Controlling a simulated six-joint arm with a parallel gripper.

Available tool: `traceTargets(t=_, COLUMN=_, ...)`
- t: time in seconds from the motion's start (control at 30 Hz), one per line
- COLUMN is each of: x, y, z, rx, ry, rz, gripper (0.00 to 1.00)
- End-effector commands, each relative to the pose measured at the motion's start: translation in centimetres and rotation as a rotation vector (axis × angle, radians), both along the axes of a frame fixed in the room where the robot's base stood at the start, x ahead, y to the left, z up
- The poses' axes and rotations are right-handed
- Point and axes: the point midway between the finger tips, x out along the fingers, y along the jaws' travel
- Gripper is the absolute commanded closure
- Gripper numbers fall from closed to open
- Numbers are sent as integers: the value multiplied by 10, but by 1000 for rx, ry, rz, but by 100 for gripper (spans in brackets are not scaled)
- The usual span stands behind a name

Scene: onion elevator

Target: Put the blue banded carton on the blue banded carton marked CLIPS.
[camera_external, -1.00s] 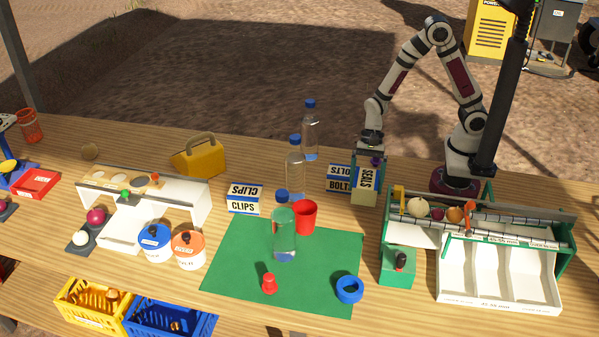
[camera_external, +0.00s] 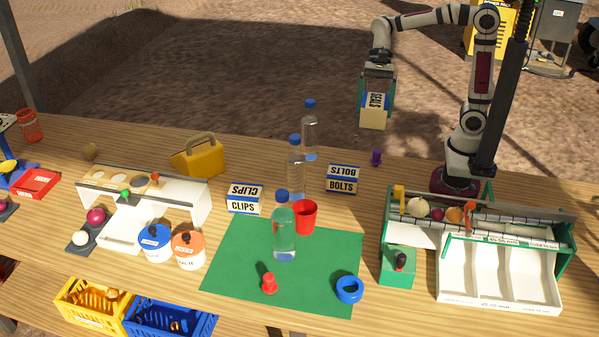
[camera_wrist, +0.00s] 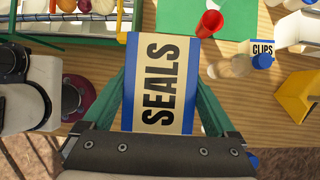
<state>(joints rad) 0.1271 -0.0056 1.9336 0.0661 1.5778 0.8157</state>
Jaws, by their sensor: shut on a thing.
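My gripper (camera_external: 377,92) is shut on a blue banded carton marked SEALS (camera_external: 374,110) and holds it in the air above the back of the table. In the wrist view the SEALS carton (camera_wrist: 160,85) sits between the two green fingers (camera_wrist: 162,105), its lettering turned sideways. The blue banded carton marked CLIPS (camera_external: 243,204) stands on the table left of the bottles, apart from my gripper. Part of it shows at the upper right of the wrist view (camera_wrist: 263,46). Another blue banded carton, marked BOLTS (camera_external: 342,184), stands to its right.
Clear bottles with blue caps (camera_external: 296,170) stand between the CLIPS and BOLTS cartons. A red cup (camera_external: 305,217) stands on the green mat (camera_external: 238,267). A yellow handled block (camera_external: 199,160) is behind left of CLIPS. A purple piece (camera_external: 376,157) is right of BOLTS.

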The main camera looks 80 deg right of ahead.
Motion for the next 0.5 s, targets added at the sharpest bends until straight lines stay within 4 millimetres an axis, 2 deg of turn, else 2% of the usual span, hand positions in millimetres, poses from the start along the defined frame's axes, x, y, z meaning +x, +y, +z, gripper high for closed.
traceTargets(t=0.07, x=1, y=0, z=15, rx=0, ry=-4, rz=-2, gripper=97)
traceTargets(t=0.27, x=44, y=-4, z=20, rx=1, ry=0, rz=-90, gripper=97)
traceTargets(t=0.37, x=71, y=-6, z=23, rx=1, ry=-1, rz=-148, gripper=97)
traceTargets(t=0.5, x=119, y=-8, z=27, rx=0, ry=0, rz=-257, gripper=97)
